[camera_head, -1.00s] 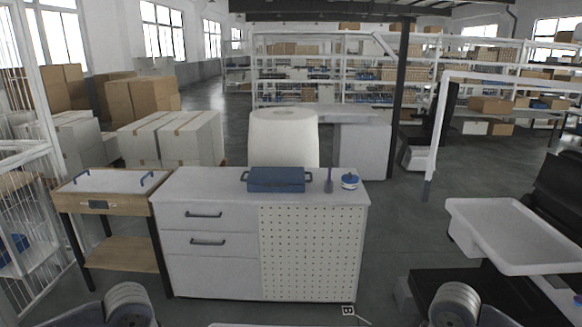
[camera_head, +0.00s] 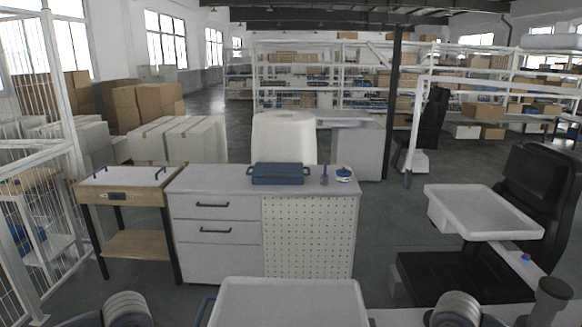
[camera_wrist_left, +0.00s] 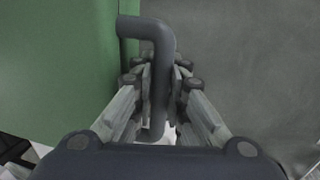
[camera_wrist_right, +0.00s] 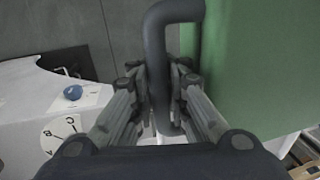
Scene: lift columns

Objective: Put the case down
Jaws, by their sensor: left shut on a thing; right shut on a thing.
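My left gripper (camera_wrist_left: 160,90) is shut around a dark bent handle (camera_wrist_left: 158,50) in the left wrist view. The handle joins a green wall, the case (camera_wrist_left: 60,70), on the picture's left. My right gripper (camera_wrist_right: 160,88) is shut around a similar dark handle (camera_wrist_right: 155,40) in the right wrist view, with the green case (camera_wrist_right: 260,70) on the picture's right. In the head view, a white, shallow tray-like top (camera_head: 287,300) with a dark blue handle at its left shows at the bottom edge. I cannot tell for sure whether it is the case's top. The fingertips are hidden there.
A white cabinet (camera_head: 220,240) ahead carries a blue lidded dish (camera_head: 277,173) and small blue items. A wooden stand (camera_head: 120,196) is at its left. A white tray (camera_head: 485,212) by a black seat (camera_head: 545,190) is at the right. Grey floor shows between them.

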